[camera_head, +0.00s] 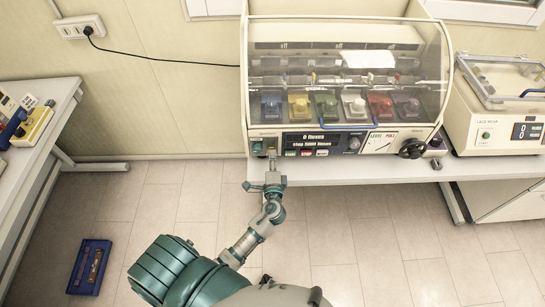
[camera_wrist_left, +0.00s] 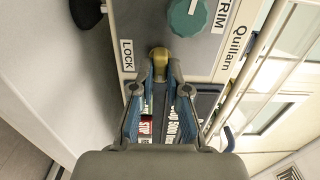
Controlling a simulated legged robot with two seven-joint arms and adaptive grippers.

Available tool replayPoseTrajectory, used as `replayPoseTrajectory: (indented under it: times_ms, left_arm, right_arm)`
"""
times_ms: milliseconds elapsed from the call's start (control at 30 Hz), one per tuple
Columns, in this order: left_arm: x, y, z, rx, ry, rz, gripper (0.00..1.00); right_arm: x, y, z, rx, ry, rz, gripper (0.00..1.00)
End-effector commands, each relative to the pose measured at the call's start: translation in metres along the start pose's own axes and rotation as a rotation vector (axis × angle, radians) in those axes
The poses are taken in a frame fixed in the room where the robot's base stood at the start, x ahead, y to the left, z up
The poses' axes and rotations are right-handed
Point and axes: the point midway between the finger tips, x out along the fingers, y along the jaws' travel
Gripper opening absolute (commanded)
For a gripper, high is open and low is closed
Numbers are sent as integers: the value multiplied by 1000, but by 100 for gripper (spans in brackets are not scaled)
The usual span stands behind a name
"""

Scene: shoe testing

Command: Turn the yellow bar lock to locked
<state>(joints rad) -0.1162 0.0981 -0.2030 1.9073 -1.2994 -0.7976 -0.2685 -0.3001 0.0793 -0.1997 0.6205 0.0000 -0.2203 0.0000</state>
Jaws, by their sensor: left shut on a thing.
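The yellow bar lock (camera_wrist_left: 159,54) is a small brass-yellow piece on the front panel of the testing machine (camera_head: 340,18). In the left wrist view it stands beside a white LOCK label (camera_wrist_left: 127,55). My left gripper (camera_wrist_left: 160,76) is shut on it, with the two fingertips on either side of its lower part. In the head view my left gripper (camera_head: 272,164) reaches the lower left corner of the machine's front; the fingers hide most of the lock there. My right gripper is not in view.
A teal TRIM knob (camera_wrist_left: 186,18) is close to the lock. A display panel (camera_head: 324,142) with buttons and a black handwheel (camera_head: 412,148) are to the right. A clear cover (camera_head: 345,60) encloses several coloured blocks. A blue tray (camera_head: 90,268) lies on the floor.

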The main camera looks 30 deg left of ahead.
Motion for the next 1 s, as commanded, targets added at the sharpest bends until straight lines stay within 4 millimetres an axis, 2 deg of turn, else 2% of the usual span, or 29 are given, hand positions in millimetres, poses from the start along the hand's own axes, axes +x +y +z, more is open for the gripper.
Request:
replayPoseTrajectory:
  times_ms: [533,567,600,667,1000]
  left_arm:
    - [1,0,0,30,-1,-1,0]
    - [1,0,0,30,-1,-1,17]
    - [1,0,1,30,-1,-1,27]
    - [1,0,0,29,-1,-1,40]
    - [-3,0,0,27,0,0,40]
  right_arm:
    - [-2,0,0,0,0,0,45]
    - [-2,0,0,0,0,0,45]
    - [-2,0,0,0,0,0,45]
    - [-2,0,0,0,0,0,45]
    - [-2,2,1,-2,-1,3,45]
